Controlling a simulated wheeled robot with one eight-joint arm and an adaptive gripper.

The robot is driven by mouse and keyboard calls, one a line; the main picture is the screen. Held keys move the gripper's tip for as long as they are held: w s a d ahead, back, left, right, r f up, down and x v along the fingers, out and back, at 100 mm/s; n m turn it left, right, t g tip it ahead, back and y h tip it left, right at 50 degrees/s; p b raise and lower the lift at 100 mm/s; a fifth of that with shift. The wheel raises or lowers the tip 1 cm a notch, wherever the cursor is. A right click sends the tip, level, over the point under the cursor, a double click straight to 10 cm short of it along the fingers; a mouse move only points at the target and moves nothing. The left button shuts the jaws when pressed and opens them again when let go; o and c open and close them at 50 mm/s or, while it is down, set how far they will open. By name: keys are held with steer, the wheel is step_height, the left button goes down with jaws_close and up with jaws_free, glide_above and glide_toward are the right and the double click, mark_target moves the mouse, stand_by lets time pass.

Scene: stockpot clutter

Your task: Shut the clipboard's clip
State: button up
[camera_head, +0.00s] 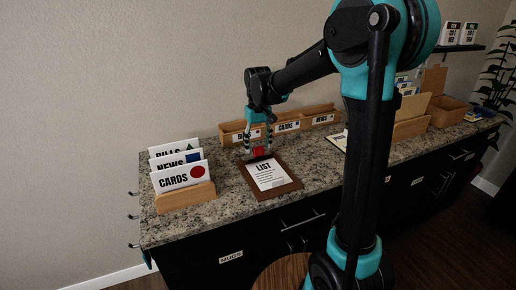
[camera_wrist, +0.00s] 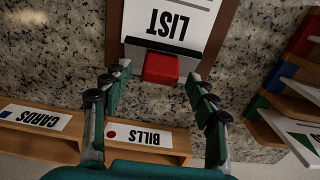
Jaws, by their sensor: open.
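The brown clipboard (camera_head: 289,188) lies on the granite counter with a white LIST sheet (camera_head: 270,175) on it. Its clip has a dark bar across the sheet's top end and a red tab (camera_wrist: 161,68); the tab also shows in the head view (camera_head: 257,151). I cannot tell clearly how far the clip is raised. My gripper (camera_head: 258,146) is above the clip end, pointing down. In the wrist view its two fingers (camera_wrist: 157,76) are spread wide, with the red tab between and just beyond their tips. Nothing is held.
A wooden holder (camera_head: 185,198) with BILLS, NEWS and CARDS cards stands to the left. Wooden bins (camera_head: 288,125) line the wall behind, close to my gripper. More wooden organizers (camera_head: 411,128) stand at the right. Bare granite (camera_head: 225,177) lies left of the clipboard.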

mark_target(260, 153)
steer(key=shift+f, duration=0.8)
steer(key=shift+c, duration=0.3)
steer(key=c, duration=1.1)
steer(key=shift+s+d+f+t+y, duration=0.2)
steer(key=shift+s+t+y, duration=0.35)
steer(key=shift+t, duration=0.65)
steer(key=shift+s+d+f+t+y, duration=0.1)
steer(key=shift+s+t+y, duration=0.15)
steer(key=shift+t, duration=0.35)
steer(key=shift+s+d+f+t+y, duration=0.1)
steer(key=shift+t+y, duration=0.1)
steer(key=shift+t, duration=0.4)
steer(key=o, duration=1.2)
steer(key=shift+c, duration=0.2)
